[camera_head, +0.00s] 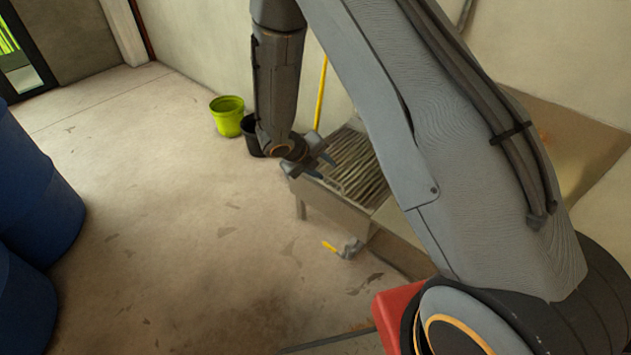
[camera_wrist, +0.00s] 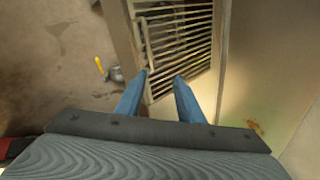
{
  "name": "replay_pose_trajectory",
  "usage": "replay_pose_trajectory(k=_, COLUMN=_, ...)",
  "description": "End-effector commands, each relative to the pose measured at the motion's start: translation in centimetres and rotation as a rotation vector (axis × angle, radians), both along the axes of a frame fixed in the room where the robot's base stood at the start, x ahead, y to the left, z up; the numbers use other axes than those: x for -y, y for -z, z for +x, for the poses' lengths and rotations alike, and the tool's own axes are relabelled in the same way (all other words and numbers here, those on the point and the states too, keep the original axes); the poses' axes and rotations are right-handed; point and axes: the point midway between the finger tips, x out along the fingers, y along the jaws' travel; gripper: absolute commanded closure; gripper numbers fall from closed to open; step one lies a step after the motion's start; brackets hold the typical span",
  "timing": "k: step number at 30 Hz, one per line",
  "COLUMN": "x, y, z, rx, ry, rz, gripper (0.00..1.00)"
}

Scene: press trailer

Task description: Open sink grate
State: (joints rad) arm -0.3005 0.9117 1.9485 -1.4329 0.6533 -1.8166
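The sink grate (camera_head: 357,166) is a slatted metal grate lying over a metal sink (camera_head: 333,203) by the wall. In the wrist view the grate (camera_wrist: 180,38) is at the upper middle, and it looks flat on the sink. My gripper (camera_head: 323,166) is at the grate's left side in the head view. In the wrist view my gripper (camera_wrist: 161,77) has its two blue fingers spread apart with nothing between them, pointing at the grate's near end. I cannot tell whether a fingertip touches it. My arm hides the sink's right part in the head view.
A green bucket (camera_head: 228,116) and a black bucket (camera_head: 250,134) stand on the floor left of the sink. A yellow pole (camera_head: 321,94) leans by the wall. A yellow-handled valve (camera_head: 346,248) is below the sink. Blue barrels (camera_head: 38,195) stand at far left; the floor between is clear.

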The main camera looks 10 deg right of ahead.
Motion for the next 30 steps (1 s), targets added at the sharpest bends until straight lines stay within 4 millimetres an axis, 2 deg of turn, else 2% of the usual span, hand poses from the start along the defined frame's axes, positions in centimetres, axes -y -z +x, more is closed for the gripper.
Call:
replay_pose_trajectory(k=1, x=-0.6, y=1.9, z=0.8, rx=-0.031, ry=-0.083, rz=-0.031, gripper=0.66)
replay_pose_trajectory(k=2, x=-0.8, y=2.6, z=1.2, rx=-0.047, ry=-0.128, rz=-0.049, gripper=0.66)
replay_pose_trajectory(k=7, x=-1.6, y=4.3, z=2.4, rx=-0.093, ry=-0.261, rz=-0.100, gripper=0.66)
replay_pose_trajectory(k=11, x=-1.2, y=4.9, z=2.8, rx=-0.096, ry=-0.271, rz=-0.105, gripper=0.66)
replay_pose_trajectory(k=30, x=2.4, y=10.0, z=5.2, rx=-0.096, ry=-0.265, rz=-0.103, gripper=0.66)
